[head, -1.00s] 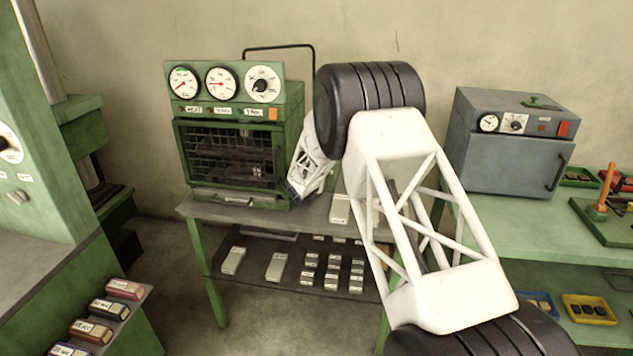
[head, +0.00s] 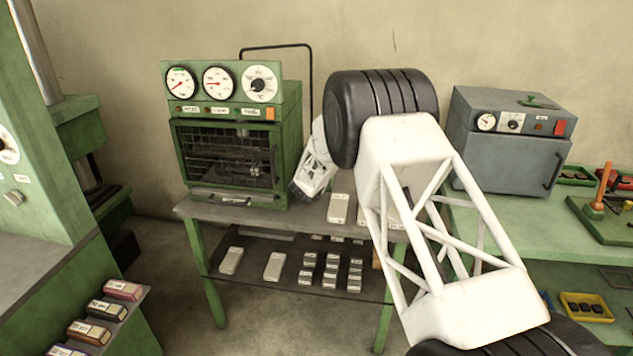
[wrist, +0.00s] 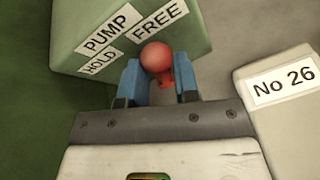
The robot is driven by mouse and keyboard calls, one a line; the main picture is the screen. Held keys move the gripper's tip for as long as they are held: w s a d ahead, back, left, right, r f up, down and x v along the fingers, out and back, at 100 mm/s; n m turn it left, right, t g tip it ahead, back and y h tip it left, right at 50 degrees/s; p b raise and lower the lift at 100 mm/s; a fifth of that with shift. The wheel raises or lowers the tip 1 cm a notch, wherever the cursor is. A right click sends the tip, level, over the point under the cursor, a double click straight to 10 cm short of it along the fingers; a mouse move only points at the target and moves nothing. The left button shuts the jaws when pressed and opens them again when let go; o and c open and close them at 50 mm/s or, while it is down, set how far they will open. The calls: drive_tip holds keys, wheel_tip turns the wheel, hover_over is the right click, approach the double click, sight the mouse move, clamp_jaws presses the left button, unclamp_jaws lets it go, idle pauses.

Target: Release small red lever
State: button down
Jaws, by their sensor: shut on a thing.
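The small red lever (wrist: 156,60) has a round red knob and shows in the wrist view, at the edge of a green housing (wrist: 170,25) with labels "PUMP", "HOLD" and "FREE". My gripper (wrist: 158,82) has its two blue fingers on either side of the lever and is shut on it. The knob pokes out just beyond the fingertips, near the "FREE" and "HOLD" labels. In the head view my white wrist is by the right side of the green oven (head: 235,155); the fingers and lever cannot be made out there.
A pale block labelled "No 26" (wrist: 285,85) lies close to the right of my gripper. The oven stands on a grey bench (head: 260,215) with pale blocks on its lower shelf. A grey cabinet (head: 505,140) stands on the green table at the right.

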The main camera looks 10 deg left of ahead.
drive_tip(key=shift+d+f+m+y, duration=0.1)
drive_tip(key=shift+d+m+y, duration=0.3)
drive_tip(key=shift+m, duration=0.2)
drive_tip(key=shift+d+f+m+y, duration=0.25)
drive_tip(key=shift+m+y, duration=0.15)
drive_tip(key=shift+m, duration=0.1)
idle(0.9)
drive_tip(key=c, duration=1.1)
unclamp_jaws()
drive_tip(key=shift+c, duration=0.2)
drive_tip(key=shift+s+r, duration=0.1)
drive_tip(key=shift+s, duration=0.05)
drive_tip(key=shift+s+r, duration=0.3)
drive_tip(key=shift+s, duration=0.25)
drive_tip(key=v, duration=0.6)
drive_tip(key=shift+s, duration=0.15)
drive_tip(key=shift+d, duration=0.1)
